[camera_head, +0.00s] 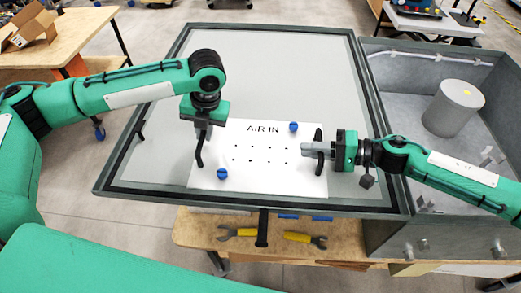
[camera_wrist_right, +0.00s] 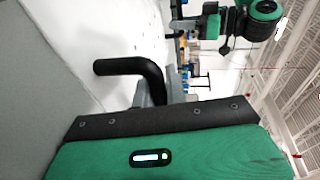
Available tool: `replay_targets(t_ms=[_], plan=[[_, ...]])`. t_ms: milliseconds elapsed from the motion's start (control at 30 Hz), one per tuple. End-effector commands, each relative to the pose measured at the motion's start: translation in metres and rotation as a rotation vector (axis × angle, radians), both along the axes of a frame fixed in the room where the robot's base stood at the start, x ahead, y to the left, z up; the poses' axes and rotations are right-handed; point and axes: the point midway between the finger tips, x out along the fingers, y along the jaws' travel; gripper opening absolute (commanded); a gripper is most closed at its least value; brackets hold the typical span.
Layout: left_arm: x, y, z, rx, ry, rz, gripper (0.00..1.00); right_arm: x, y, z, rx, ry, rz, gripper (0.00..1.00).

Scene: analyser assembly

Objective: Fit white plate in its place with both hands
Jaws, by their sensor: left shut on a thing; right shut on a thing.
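The white plate (camera_head: 262,172) carries the text "AIR IN", rows of small holes and two blue knobs (camera_head: 222,173). It lies at the front of the grey framed panel (camera_head: 290,70); I cannot tell whether it rests flat or sits slightly above. My left gripper (camera_head: 203,130) is shut on the black handle at the plate's left side. My right gripper (camera_head: 318,148) is shut on the black handle at the right side. In the right wrist view, the black handle (camera_wrist_right: 125,68) runs into the right gripper's fingers (camera_wrist_right: 165,88), with the white plate (camera_wrist_right: 115,35) behind.
A grey open box (camera_head: 455,170) with a grey cylinder (camera_head: 453,108) stands to the right of the panel. A wooden bench (camera_head: 190,232) in front holds yellow-handled tools (camera_head: 300,238). Another bench with a cardboard box (camera_head: 30,28) is at the back left. The panel's upper area is clear.

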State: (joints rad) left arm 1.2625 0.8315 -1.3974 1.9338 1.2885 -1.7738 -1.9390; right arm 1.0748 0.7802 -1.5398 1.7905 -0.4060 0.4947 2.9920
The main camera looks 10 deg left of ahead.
Motion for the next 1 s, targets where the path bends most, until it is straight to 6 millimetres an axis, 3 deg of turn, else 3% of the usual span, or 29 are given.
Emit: replay_targets(t_ms=[367, 1000], plan=[[0.001, 0.0, 0.007, -0.001, -0.003, 0.0, 0.0, 0.0, 0.0, 0.005, -0.001, 0.001, 0.0, 0.0], [0.001, 0.001, 0.05, 0.0, -0.002, 0.002, 0.0, 0.0, 0.0, 0.05, 0.001, 0.0, 0.001, 0.0]])
